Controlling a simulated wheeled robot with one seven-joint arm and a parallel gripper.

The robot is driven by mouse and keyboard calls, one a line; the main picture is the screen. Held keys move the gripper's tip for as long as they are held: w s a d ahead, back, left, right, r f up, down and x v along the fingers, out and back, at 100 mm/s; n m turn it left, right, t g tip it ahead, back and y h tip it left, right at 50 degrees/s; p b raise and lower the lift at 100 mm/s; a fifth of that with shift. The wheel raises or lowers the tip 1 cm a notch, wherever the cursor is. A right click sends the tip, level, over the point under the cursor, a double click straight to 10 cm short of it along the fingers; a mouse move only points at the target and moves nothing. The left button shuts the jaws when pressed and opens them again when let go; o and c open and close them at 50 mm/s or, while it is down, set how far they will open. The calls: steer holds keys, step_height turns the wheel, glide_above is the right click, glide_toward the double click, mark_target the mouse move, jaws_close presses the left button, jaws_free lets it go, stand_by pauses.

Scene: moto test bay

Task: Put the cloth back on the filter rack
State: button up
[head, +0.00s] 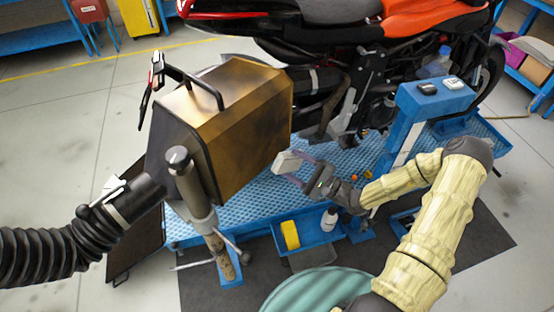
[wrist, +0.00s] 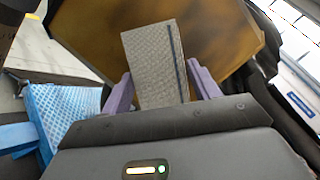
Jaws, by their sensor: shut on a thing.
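My gripper (head: 289,171) is shut on a pale grey folded piece (head: 284,162), which looks like the cloth. In the wrist view the cloth (wrist: 153,58) is a flat, woven grey rectangle with a dark stripe near its right edge. It stands between the purple fingers of my gripper (wrist: 160,82). In the head view it is held beside the lower right part of a large brown-gold box (head: 250,97); I cannot tell whether they touch. The same box (wrist: 90,35) fills the background of the wrist view. I cannot identify the filter rack for certain.
A motorcycle (head: 350,40) stands behind on a blue ribbed platform (head: 262,205). A blue tray with a yellow item (head: 290,235), a white bottle (head: 329,218) and a blue block (head: 440,98) are near my arm.

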steer(key=w+d+f+m+t+h, duration=0.3)
steer(key=d+f+m+t+h, duration=0.1)
steer(key=h, duration=0.4)
steer(key=w+d+f+m+t+h+p, duration=0.1)
steer(key=w+d+f+m+t+h, duration=0.2)
steer(key=h, duration=0.6)
step_height(320, 180, down, 3)
steer(key=d+m+t, duration=0.2)
steer(key=m+t, duration=0.1)
steer(key=m, duration=0.1)
steer(key=shift+w+r+m+h, duration=0.15)
steer(key=shift+w+m+h, duration=0.15)
steer(key=shift+m, duration=0.1)
steer(key=shift+s+d, duration=0.1)
steer(key=shift+d, duration=0.05)
